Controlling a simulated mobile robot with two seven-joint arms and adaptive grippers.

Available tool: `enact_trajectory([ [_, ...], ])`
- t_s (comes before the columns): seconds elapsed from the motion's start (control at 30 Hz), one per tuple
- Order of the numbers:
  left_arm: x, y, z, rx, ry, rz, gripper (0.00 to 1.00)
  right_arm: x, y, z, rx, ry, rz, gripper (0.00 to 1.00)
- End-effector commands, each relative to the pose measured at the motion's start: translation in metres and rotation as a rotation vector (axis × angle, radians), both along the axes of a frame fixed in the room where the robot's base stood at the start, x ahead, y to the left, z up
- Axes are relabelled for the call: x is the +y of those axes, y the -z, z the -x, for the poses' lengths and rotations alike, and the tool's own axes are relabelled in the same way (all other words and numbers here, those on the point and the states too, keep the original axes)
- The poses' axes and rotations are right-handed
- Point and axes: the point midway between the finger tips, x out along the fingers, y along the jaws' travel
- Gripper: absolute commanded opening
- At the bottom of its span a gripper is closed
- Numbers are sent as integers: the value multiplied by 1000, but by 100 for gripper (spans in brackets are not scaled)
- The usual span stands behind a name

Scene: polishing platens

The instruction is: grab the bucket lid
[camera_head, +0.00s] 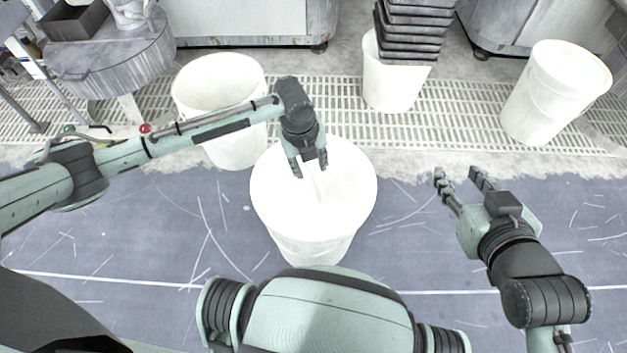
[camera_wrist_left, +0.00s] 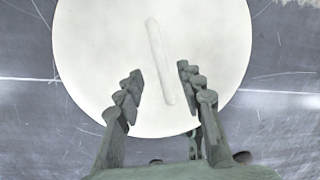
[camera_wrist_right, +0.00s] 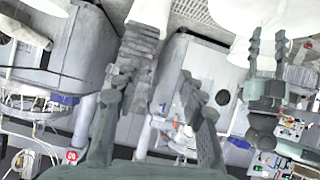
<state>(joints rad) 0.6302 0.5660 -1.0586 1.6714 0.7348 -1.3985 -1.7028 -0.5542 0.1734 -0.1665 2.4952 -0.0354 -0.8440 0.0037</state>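A white round bucket lid (camera_head: 272,192) sits on a white bucket (camera_head: 315,248) in the middle of the head view. In the left wrist view the lid (camera_wrist_left: 95,45) fills the upper middle, with a raised bar handle (camera_wrist_left: 160,62) across it. My left gripper (camera_head: 310,172) is open above the lid, pointing down. In the left wrist view my left gripper's fingers (camera_wrist_left: 160,82) are apart near the handle's lower end, with nothing between them. My right gripper (camera_head: 458,178) is open and empty, out to the right. It also shows open in the right wrist view (camera_wrist_right: 158,88).
Another white bucket (camera_head: 228,85) stands behind on the left. A white bucket with stacked dark trays (camera_head: 408,40) stands behind, and one more white bucket (camera_head: 548,95) at the right. A round grey machine (camera_head: 115,60) is at the back left. Floor between the lidded bucket and my right gripper is clear.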

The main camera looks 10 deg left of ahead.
Motion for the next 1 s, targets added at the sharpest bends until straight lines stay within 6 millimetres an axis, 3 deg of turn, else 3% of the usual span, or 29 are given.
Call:
enact_trajectory([
  [0.23, -5, 32, -5, 2, -2, 0, 38, 25, -31, -13, -168, -44, -71, 40],
  [0.6, -6, 38, -7, -1, -1, 0, 38, 31, -42, -15, -214, -54, -91, 40],
  [0.9, -6, 38, -7, 0, -2, 0, 0, 31, -42, -15, -212, -54, -90, 40],
  [1.0, -5, 38, -7, -1, -2, 0, 0, 31, -41, -15, -212, -54, -90, 40],
])
